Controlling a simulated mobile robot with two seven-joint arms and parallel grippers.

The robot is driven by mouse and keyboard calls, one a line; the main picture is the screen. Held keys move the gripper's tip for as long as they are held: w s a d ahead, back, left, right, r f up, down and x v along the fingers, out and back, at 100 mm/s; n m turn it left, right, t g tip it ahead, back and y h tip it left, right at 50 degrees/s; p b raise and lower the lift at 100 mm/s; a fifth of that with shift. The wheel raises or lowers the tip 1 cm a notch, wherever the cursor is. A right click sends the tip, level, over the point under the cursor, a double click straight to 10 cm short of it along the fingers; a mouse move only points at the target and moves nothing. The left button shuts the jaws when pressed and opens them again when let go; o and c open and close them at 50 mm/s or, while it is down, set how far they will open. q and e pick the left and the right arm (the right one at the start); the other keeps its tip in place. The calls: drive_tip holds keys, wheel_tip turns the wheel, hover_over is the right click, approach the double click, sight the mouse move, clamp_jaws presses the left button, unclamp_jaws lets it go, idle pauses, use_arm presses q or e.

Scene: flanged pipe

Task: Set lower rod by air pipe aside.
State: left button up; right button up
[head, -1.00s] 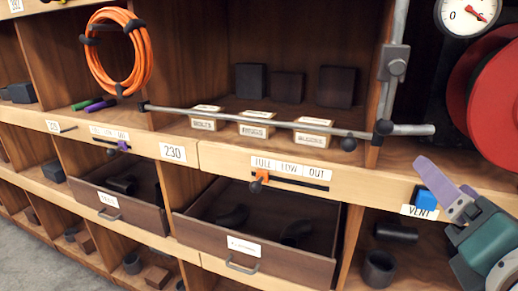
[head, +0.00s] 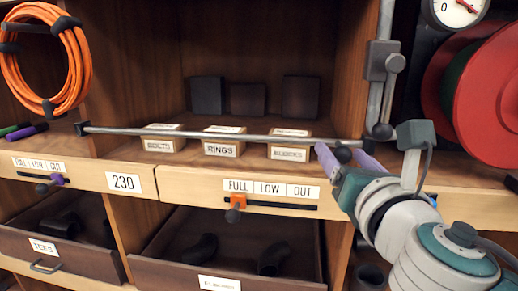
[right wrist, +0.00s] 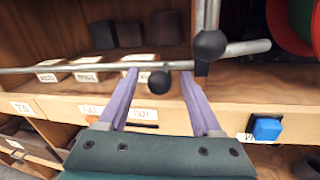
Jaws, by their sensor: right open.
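The lower rod (head: 240,136) is a thin grey bar lying level across the front of the open compartment, with a black knob (head: 342,154) hanging near its right end. It crosses the right wrist view (right wrist: 60,70), where the knob (right wrist: 159,83) hangs between my fingers. The grey air pipe (head: 376,95) stands upright at the compartment's right side, with a valve and lever. My right gripper (head: 347,160) is open, its lilac fingertips either side of the knob, close to the rod. Contact cannot be told. My left gripper is out of view.
Small labelled boxes (head: 222,147) stand just behind the rod. Below it, the wooden shelf front carries a slider with an orange knob (head: 236,202). A drawer (head: 175,275) is open underneath. A red reel (head: 485,85) and gauge stand at right.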

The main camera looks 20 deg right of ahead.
drive_tip(key=shift+w, duration=0.2)
drive_tip(key=shift+c, duration=0.3)
clamp_jaws()
idle(1.0)
